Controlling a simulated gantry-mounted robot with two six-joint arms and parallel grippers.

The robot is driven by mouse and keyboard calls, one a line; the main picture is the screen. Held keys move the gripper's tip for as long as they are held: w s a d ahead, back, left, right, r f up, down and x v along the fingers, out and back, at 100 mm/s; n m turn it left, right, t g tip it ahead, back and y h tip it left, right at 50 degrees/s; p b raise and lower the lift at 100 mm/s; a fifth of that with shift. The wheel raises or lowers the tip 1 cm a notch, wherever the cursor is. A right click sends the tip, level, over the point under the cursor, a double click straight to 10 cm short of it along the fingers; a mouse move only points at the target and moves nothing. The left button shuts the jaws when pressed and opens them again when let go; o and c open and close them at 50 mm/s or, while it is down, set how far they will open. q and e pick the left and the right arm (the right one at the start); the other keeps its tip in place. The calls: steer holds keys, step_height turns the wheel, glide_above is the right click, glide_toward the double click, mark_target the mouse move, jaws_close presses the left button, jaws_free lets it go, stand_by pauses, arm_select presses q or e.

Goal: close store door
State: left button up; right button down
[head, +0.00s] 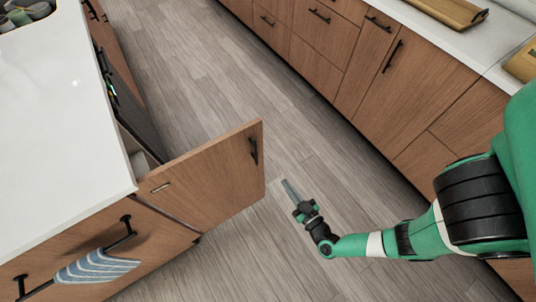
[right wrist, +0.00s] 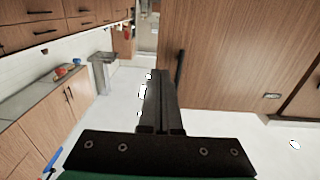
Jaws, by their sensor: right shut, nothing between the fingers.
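The wooden store door (head: 215,175) stands open, swung out from the island's corner into the aisle. Its dark handle (head: 253,151) is near its free edge. In the right wrist view the door (right wrist: 240,50) fills the upper right, with its dark handle (right wrist: 180,68) at its left side. My right gripper (head: 288,186) is shut and empty, just right of the door's free edge and apart from it in the head view. In the right wrist view its fingers (right wrist: 162,85) show pressed together. My left gripper is not in view.
The white island top (head: 60,110) is at the left, with a striped towel (head: 95,267) on a bar below. A row of wooden cabinets (head: 365,60) stands at the right. The grey wood floor (head: 220,85) between is clear.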

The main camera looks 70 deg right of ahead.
mark_target(262, 150)
steer(key=b+x, duration=0.5)
steer(key=x, duration=0.8)
steer(key=shift+a+f, duration=0.1)
steer(key=shift+w+d, duration=0.3)
steer(key=shift+w, duration=0.05)
steer(key=shift+w, duration=0.15)
